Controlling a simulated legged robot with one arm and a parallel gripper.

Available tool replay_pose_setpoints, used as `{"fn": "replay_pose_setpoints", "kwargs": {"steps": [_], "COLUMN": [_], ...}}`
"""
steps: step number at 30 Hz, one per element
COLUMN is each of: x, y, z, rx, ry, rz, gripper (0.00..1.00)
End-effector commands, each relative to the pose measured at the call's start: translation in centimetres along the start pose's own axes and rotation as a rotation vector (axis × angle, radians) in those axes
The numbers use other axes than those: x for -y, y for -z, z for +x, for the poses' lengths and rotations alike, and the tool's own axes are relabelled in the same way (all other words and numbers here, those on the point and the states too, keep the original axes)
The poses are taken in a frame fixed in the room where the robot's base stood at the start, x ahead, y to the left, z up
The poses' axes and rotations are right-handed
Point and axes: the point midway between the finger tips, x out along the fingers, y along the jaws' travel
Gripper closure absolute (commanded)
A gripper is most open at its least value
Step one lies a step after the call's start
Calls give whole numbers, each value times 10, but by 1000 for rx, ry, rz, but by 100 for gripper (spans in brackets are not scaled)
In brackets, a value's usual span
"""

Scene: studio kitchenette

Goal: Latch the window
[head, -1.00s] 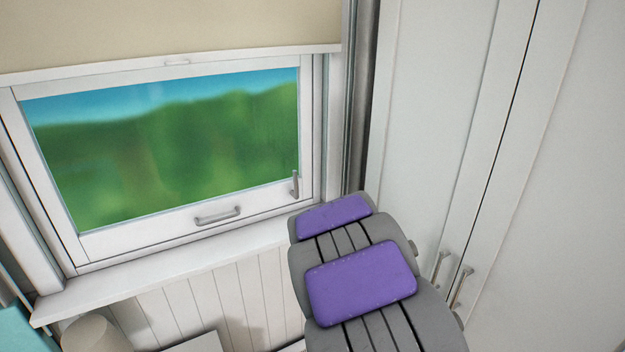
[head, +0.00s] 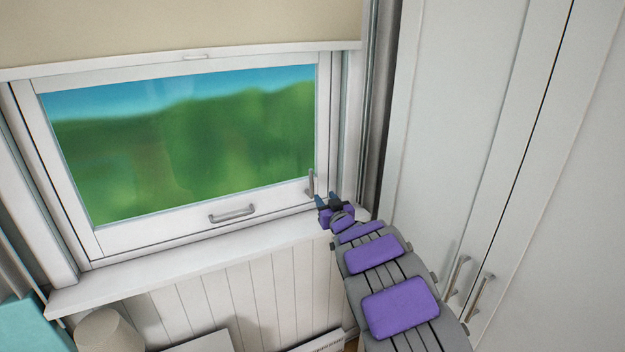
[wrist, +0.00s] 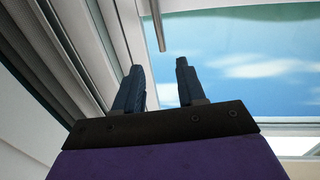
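The window (head: 100,245) has a white frame and looks closed in the head view. A slim metal latch handle (head: 311,183) stands upright at the lower right of the sash. A grey pull handle (head: 232,214) is at the middle of the bottom rail. My gripper (head: 329,202) is just below and right of the latch handle, near the sill. In the wrist view my gripper (wrist: 161,88) has its two dark blue fingers apart with nothing between them. The latch handle (wrist: 158,25) shows above the fingers, and there seems to be a gap between them.
A white sill (head: 170,265) runs under the window. A beige blind (head: 180,30) hangs above. Tall white cabinets (head: 450,120) with metal handles stand close on the right. A beige rounded object (head: 108,332) and a teal item (head: 30,325) are at lower left.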

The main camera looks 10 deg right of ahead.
Motion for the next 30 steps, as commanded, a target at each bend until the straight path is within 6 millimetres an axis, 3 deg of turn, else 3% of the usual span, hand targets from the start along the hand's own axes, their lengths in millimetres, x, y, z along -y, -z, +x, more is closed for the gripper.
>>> {"fn": "replay_pose_setpoints", "kwargs": {"steps": [12,30], "x": [0,1], "y": [-1,-1], "z": [46,100], "rx": [-1,-1], "ry": [1,2], "rz": [1,2], "gripper": [60,60]}}
